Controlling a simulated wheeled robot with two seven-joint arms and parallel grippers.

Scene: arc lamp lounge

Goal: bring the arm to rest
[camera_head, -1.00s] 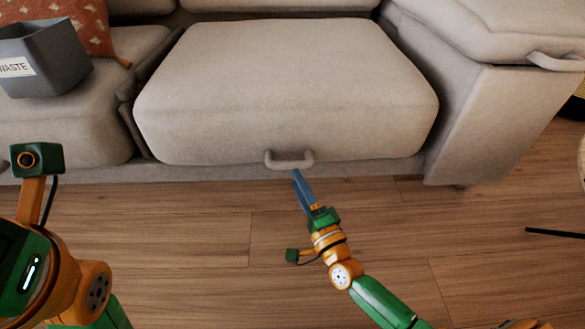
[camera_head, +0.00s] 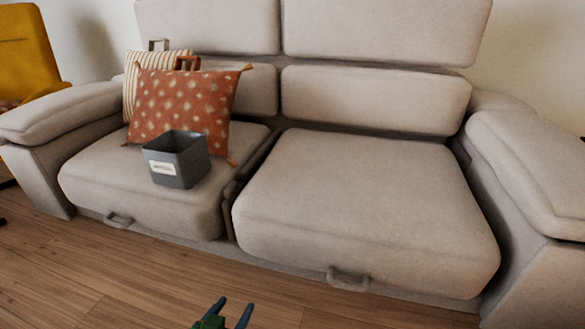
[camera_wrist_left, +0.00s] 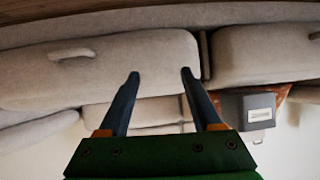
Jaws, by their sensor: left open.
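My left gripper (camera_head: 231,310) shows at the bottom edge of the head view, in front of the sofa and over the floor. Only its two blue fingers and part of its green body are in frame there. In the left wrist view, the fingers (camera_wrist_left: 160,74) are apart with nothing held between them. The sofa appears upside down beyond them. My right gripper is in neither current view.
A beige sofa (camera_head: 360,190) fills the middle, with a handle (camera_head: 348,280) on its right seat front. A grey labelled bin (camera_head: 177,160) stands on the left seat before a red dotted cushion (camera_head: 182,103). The wooden floor (camera_head: 95,280) in front looks clear.

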